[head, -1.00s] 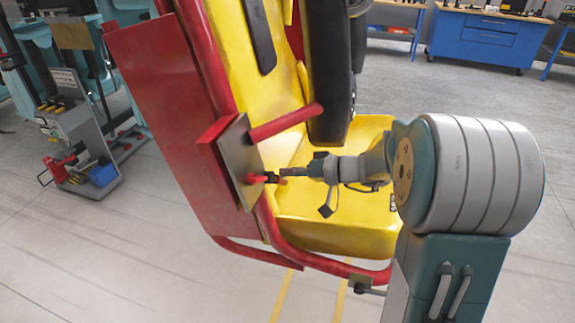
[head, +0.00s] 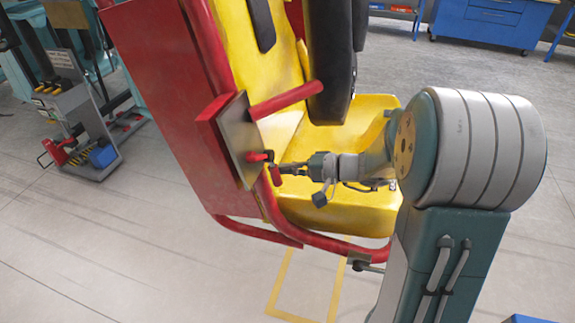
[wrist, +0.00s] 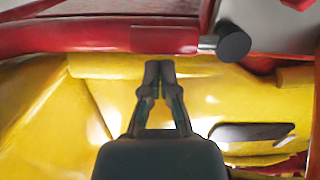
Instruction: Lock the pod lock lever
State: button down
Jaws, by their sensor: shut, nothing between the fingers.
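In the head view, a small red lever (head: 260,156) sticks out from the grey plate (head: 238,145) on the side of the red and yellow pod (head: 348,208). My gripper (head: 280,171) points left, with its tips just right of and slightly below the lever. A small red piece hangs at the tips; I cannot tell whether it touches them. In the wrist view, my gripper (wrist: 159,66) is shut and empty, its two fingers together just below a red bar (wrist: 110,38). That bar ends at the right in a metal collar and a dark round knob (wrist: 234,42).
A black padded restraint (head: 330,60) hangs over the yellow seat. A grey tool cart (head: 85,130) stands at the left and a blue workbench (head: 490,25) at the back right. Open floor surrounds the pod.

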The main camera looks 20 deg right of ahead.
dwell(0.6)
jog(key=v, duration=1.2)
jog(key=s+a+n+g+h, duration=0.3)
jog(key=s+a+g+h, duration=0.25)
jog(key=s+a, duration=0.35)
jog(key=s+a+r+n+t+h, duration=0.1)
jog(key=s+r+n+t+h, duration=0.1)
jog(key=s+h, duration=0.5)
jog(key=shift+a+r+t+h, duration=0.2)
jog(key=shift+r+t+h, duration=0.15)
jog(key=shift+r+t, duration=0.25)
